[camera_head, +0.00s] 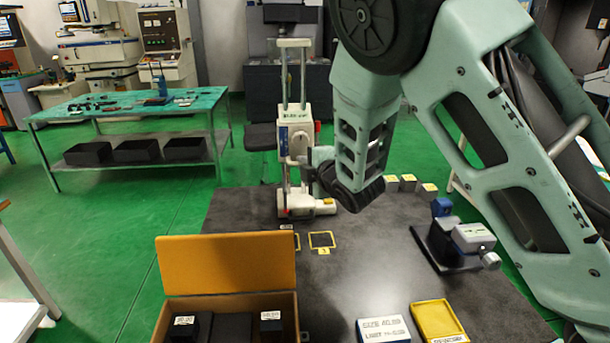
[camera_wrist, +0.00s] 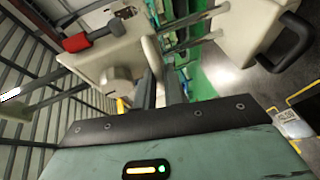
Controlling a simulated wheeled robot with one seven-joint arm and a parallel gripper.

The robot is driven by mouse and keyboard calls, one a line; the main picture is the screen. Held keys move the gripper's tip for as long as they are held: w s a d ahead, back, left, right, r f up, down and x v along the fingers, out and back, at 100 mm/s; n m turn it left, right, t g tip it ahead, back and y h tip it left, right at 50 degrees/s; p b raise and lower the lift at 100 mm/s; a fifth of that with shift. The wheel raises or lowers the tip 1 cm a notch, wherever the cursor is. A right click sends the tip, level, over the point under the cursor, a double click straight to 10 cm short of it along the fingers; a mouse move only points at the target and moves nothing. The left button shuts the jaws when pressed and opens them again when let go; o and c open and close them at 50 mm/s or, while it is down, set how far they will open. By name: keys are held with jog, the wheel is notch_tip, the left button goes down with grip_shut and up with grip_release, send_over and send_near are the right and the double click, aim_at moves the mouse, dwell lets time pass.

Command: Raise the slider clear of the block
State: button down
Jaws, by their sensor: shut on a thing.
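The slider (camera_head: 297,137) is a white housing on the twin upright columns of a height gauge. It also shows in the wrist view (camera_wrist: 130,50), with a round knob and a red lever. The gauge's white base (camera_head: 308,206) stands on the dark table. My gripper (camera_head: 308,163) reaches in from the right at the slider's lower part. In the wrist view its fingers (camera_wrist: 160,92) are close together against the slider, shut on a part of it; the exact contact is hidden. I cannot make out a block beneath the slider or any gap there.
Small yellow-topped blocks (camera_head: 408,182) sit behind my arm. A vise-like fixture (camera_head: 455,240) stands at the right. An open box with an orange lid (camera_head: 226,264), a white labelled plate (camera_head: 383,329) and a yellow tray (camera_head: 438,320) are in front. The table's middle is clear.

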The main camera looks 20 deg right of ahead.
jog(key=shift+r, duration=0.5)
jog(key=shift+f, duration=0.1)
jog(key=c, duration=1.5)
grip_release()
jog(key=shift+s, duration=0.1)
jog(key=b+v, duration=0.6)
jog(key=v, duration=0.6)
jog(key=shift+f, duration=0.2)
